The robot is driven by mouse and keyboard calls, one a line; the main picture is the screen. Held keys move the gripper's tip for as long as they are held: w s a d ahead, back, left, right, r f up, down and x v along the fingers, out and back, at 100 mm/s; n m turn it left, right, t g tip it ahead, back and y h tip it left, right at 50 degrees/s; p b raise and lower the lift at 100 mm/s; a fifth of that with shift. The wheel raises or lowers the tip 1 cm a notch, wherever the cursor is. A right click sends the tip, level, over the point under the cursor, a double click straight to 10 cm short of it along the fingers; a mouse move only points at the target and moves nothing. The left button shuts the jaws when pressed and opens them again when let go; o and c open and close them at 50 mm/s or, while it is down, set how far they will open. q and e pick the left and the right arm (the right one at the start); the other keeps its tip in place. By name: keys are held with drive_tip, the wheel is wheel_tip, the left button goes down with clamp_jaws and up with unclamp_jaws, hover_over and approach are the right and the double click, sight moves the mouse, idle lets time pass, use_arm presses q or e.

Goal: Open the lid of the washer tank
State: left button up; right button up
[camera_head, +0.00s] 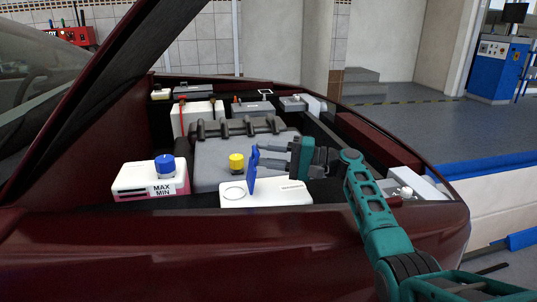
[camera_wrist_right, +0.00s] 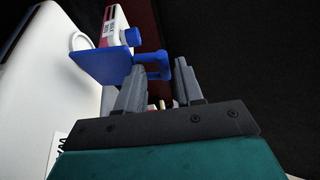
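The washer tank (camera_head: 268,193) is a white box at the front of the engine bay, with a round opening at its left end. Its blue lid (camera_head: 252,172) stands steeply raised beside the opening. In the right wrist view the lid (camera_wrist_right: 108,63) shows as a flat blue plate with a blue handle (camera_wrist_right: 160,62) on it. My right gripper (camera_head: 268,155) reaches in from the right, just right of the lid's top. Its two fingers (camera_wrist_right: 157,75) are apart, with the handle at or just beyond their tips; whether they touch is unclear. My left gripper is out of view.
A white coolant tank (camera_head: 150,181) with a blue cap (camera_head: 165,166) stands to the left. A yellow cap (camera_head: 236,163) is on the grey engine (camera_head: 205,160) behind. The raised dark red hood (camera_head: 90,85) slopes over the left side. The car's front edge lies below.

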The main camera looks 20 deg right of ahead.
drive_tip(key=shift+f, duration=0.15)
drive_tip(key=v, duration=1.3)
drive_tip(key=shift+p, duration=0.35)
